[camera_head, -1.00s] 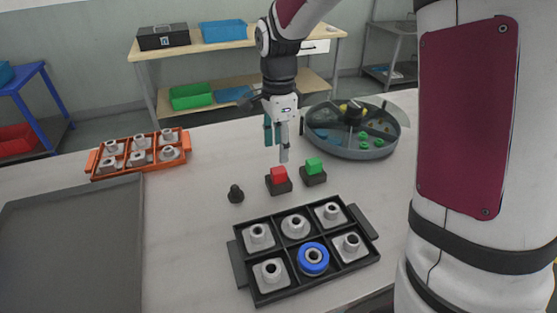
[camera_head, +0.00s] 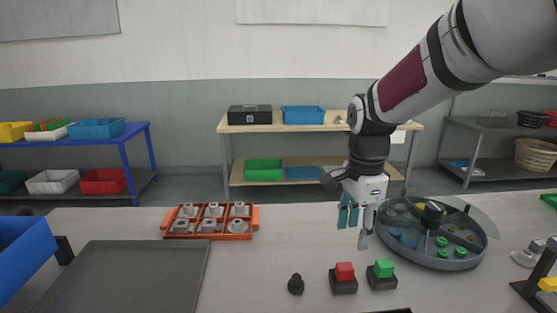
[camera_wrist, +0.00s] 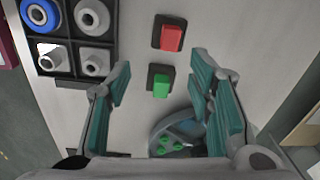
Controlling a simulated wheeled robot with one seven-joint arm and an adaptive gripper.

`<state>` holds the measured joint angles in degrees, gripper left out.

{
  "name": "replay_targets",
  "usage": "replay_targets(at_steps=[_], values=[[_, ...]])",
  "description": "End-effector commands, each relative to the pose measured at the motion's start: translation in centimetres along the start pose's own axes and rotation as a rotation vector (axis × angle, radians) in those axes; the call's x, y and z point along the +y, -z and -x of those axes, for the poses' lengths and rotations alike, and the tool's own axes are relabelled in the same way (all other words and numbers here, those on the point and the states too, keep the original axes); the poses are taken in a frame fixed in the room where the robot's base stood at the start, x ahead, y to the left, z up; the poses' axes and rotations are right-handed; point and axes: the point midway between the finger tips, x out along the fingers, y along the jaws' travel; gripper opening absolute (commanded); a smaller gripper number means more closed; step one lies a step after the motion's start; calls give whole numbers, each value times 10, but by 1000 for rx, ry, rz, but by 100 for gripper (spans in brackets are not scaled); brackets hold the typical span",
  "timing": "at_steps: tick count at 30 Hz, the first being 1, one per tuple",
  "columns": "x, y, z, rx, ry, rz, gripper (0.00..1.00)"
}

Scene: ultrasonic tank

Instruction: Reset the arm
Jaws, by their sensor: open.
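My gripper (camera_head: 357,222) hangs from my arm above the table, pointing down, left of the round grey tank. In the wrist view my gripper (camera_wrist: 165,100) has its two teal-padded fingers wide apart with nothing between them. Below it on the table are a red button on a black base (camera_head: 344,274) and a green button on a black base (camera_head: 382,270). They also show in the wrist view, red (camera_wrist: 171,36) and green (camera_wrist: 160,84). No contact with either shows.
The round tank (camera_head: 440,262) with green pieces stands close right of my gripper. An orange tray (camera_head: 167,228) of metal parts, a flat grey tray (camera_head: 120,275), a blue bin (camera_head: 22,262) and a black knob (camera_head: 296,284) are on the table. A black tray (camera_wrist: 66,70) shows in the wrist view.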

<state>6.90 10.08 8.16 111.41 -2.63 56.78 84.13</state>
Motion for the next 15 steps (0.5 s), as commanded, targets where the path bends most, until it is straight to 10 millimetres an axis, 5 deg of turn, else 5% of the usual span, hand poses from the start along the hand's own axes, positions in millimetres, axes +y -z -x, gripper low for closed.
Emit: replay_targets(at_steps=[6, 15], values=[[60, -7, 47, 52, 80, 351, 48], [147, -18, 76, 142, 168, 852, 48]])
